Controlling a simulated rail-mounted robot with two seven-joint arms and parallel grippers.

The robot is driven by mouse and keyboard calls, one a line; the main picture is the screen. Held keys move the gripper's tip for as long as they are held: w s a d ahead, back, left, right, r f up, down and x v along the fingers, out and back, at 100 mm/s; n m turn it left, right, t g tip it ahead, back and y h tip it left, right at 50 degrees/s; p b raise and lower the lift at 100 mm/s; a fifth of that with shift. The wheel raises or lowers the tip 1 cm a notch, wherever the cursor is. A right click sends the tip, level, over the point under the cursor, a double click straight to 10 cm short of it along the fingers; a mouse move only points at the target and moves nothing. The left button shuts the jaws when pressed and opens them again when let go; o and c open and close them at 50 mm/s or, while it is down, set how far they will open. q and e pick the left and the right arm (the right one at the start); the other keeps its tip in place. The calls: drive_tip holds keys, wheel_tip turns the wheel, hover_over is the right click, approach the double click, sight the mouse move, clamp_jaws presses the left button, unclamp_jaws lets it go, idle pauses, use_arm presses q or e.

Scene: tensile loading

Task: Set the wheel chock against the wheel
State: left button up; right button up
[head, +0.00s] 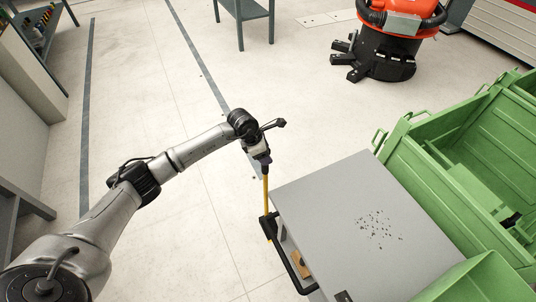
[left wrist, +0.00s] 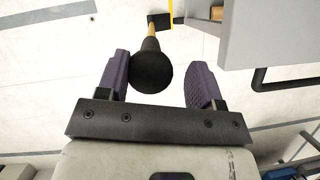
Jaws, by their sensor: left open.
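My left gripper (head: 262,157) is open in the head view, above the top of an upright yellow handle (head: 266,190). In the left wrist view its purple fingertips (left wrist: 160,78) stand apart, with the round black knob (left wrist: 151,68) of this handle between them. The knob is nearer the left finger, with a clear gap to the right one. The yellow shaft runs from the knob towards a small black block (left wrist: 159,20) near the floor, probably the wheel chock. I cannot make out the wheel clearly. My right gripper is not in view.
A grey-topped cart (head: 320,205) with a black push handle (head: 290,270) stands just right of the yellow handle. Green bins (head: 415,150) stand at the right, and an orange and black robot (head: 385,60) is at the back. The floor left of the cart is clear.

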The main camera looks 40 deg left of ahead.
use_arm(q)
drive_tip(key=p+v, duration=0.3)
drive_tip(key=v, duration=0.7)
